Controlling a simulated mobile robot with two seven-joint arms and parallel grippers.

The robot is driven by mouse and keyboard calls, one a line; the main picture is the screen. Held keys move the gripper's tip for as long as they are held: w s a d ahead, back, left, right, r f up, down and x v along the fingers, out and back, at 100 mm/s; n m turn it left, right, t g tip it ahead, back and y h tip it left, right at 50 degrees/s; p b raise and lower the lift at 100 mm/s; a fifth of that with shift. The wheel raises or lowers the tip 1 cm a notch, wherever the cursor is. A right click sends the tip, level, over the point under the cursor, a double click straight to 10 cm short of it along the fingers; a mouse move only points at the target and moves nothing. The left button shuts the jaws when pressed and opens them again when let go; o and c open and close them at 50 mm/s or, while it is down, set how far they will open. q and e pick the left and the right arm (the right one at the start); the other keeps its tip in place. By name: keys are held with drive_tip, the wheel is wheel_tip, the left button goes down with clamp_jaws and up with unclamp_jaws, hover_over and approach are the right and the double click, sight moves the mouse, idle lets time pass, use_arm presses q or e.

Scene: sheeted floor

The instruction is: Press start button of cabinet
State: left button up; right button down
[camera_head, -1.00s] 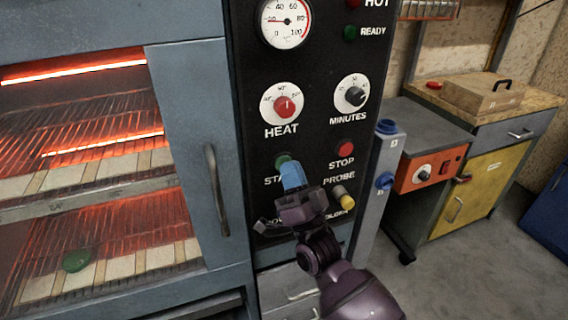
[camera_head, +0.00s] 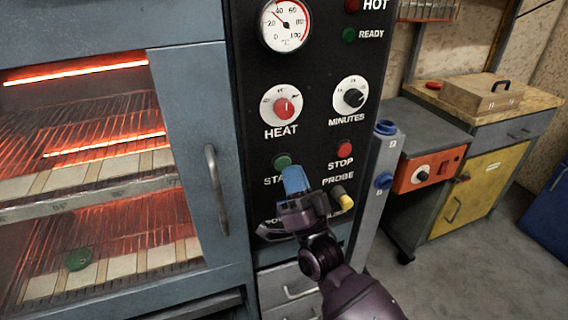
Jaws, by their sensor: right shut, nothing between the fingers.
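The cabinet's black control panel (camera_head: 315,130) faces me. The green start button (camera_head: 282,161) sits above the partly hidden "START" label. My right gripper (camera_head: 293,170) is shut and empty, its blue fingertips just below and right of the start button. Whether they touch the panel or button cannot be told. The red stop button (camera_head: 345,148) is to the right. The red heat knob (camera_head: 283,108) and the black minutes knob (camera_head: 353,97) are above. My gripper hides part of the lower panel. My left gripper is not in view.
The heated cabinet's glass door with its handle (camera_head: 216,190) is on the left, with glowing racks inside. A yellow-topped probe plug (camera_head: 346,201) sits beside my gripper. A workbench with a wooden box (camera_head: 482,94) stands at the right. The floor (camera_head: 450,275) there is clear.

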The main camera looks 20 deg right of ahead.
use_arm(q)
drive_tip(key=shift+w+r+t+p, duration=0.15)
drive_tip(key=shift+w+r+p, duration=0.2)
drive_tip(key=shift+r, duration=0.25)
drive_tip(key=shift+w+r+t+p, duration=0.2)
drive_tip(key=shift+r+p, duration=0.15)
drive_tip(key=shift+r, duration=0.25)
use_arm(e)
drive_tip(key=s, duration=0.5)
